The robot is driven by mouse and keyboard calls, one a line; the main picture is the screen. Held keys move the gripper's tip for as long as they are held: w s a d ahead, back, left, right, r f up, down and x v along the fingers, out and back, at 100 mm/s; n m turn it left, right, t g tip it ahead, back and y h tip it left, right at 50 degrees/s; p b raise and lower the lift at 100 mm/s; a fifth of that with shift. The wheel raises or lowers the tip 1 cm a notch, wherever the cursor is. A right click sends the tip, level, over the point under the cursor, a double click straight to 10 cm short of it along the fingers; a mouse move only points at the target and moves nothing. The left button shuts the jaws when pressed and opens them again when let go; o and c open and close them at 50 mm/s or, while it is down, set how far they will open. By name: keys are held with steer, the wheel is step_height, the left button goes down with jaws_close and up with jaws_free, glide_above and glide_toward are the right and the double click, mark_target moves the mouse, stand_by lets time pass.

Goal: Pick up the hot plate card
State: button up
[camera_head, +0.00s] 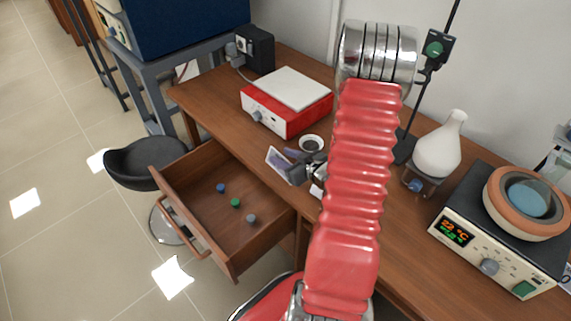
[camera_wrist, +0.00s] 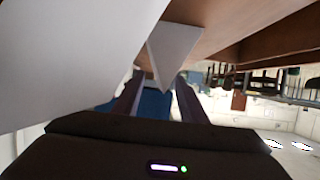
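A small pale card with a bluish-purple picture (camera_head: 278,160) shows in the head view, tilted, by the desk's front edge above the open drawer. My gripper (camera_head: 297,170) is right beside it, partly hidden by my red-sleeved arm. In the wrist view, a light grey pointed corner, likely of the card (camera_wrist: 172,48), comes down toward the space between the fingertips. The two dark fingers of my gripper (camera_wrist: 159,80) stand apart there, with a clear gap. I cannot tell whether either finger touches the card.
The open drawer (camera_head: 215,252) holds several small coloured pieces. On the wooden desk stand a red hot plate (camera_head: 283,105), a small round dish (camera_head: 311,143), a white flask (camera_head: 438,145) and a heater with display (camera_head: 489,244). A black stool (camera_head: 143,164) stands left.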

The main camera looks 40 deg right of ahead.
stand_by(0.5)
jaws_close()
